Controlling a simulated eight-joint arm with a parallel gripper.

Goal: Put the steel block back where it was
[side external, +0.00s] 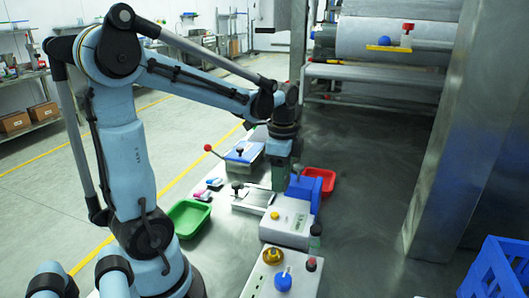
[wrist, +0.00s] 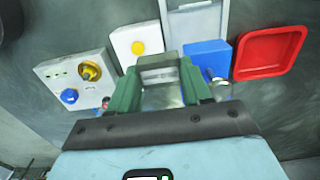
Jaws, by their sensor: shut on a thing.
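My gripper (wrist: 160,75) is shut on the steel block (wrist: 159,67), a small grey metallic piece between its green fingers in the wrist view. In the side view my gripper (side external: 279,184) points down beside the blue box (side external: 305,192) and behind the white device with a yellow button (side external: 287,224). I cannot pick out the block there. Whether the block touches anything below is unclear.
A red tray (side external: 320,179) lies behind the blue box. A green tray (side external: 187,217) stands to the left. A lever box (side external: 243,152) is at the back; a panel with yellow and blue knobs (wrist: 75,82) is in front.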

